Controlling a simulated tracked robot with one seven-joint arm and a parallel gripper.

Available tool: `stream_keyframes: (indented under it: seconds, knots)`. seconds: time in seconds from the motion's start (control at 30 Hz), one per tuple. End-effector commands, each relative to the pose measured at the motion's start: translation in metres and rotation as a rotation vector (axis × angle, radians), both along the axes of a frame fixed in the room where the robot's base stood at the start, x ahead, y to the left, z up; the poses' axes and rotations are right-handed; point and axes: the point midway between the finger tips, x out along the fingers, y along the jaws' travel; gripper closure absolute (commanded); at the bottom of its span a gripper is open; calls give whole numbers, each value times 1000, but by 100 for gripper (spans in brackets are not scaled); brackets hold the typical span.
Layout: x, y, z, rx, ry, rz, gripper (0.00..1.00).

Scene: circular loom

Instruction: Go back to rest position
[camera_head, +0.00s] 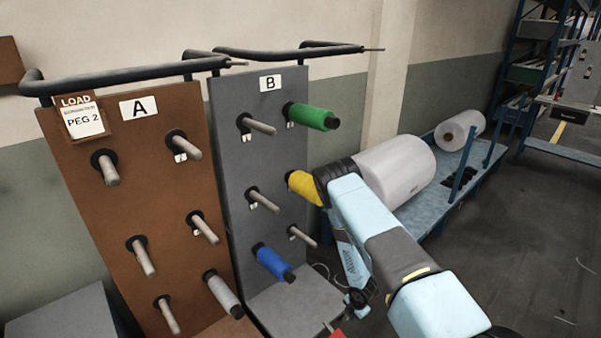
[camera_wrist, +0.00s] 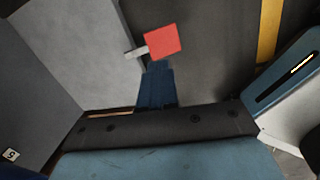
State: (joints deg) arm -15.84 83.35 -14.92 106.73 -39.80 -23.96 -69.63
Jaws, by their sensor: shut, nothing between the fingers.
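My gripper (camera_wrist: 157,72) shows in the wrist view as dark blue fingers close together at the middle, with nothing between them. My light blue arm (camera_head: 385,235) bends in front of rack B in the head view, and its far part hangs down behind the upper link, so the fingers are not clear there. Rack A (camera_head: 120,200) is a brown board with pegs; one bears a grey spool (camera_head: 223,295). Rack B (camera_head: 232,170) is a grey board with a green spool (camera_head: 313,117), a yellow spool (camera_head: 304,187) and a blue spool (camera_head: 273,263) on pegs.
A small red block (camera_wrist: 163,40) with a pale stub shows ahead of the fingers in the wrist view. A blue cart (camera_head: 445,195) with white rolls (camera_head: 395,172) stands behind my arm. A blue shelf (camera_head: 535,60) is at the far right. The floor on the right is open.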

Motion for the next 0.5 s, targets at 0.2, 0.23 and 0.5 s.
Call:
stream_keyframes:
  seconds: [0.2,0.23,0.5]
  knots:
    - [49,2,78,-10,-59,-166,100]
    - [55,2,88,-9,-67,-190,100]
    - [92,-1,184,-2,-124,-396,100]
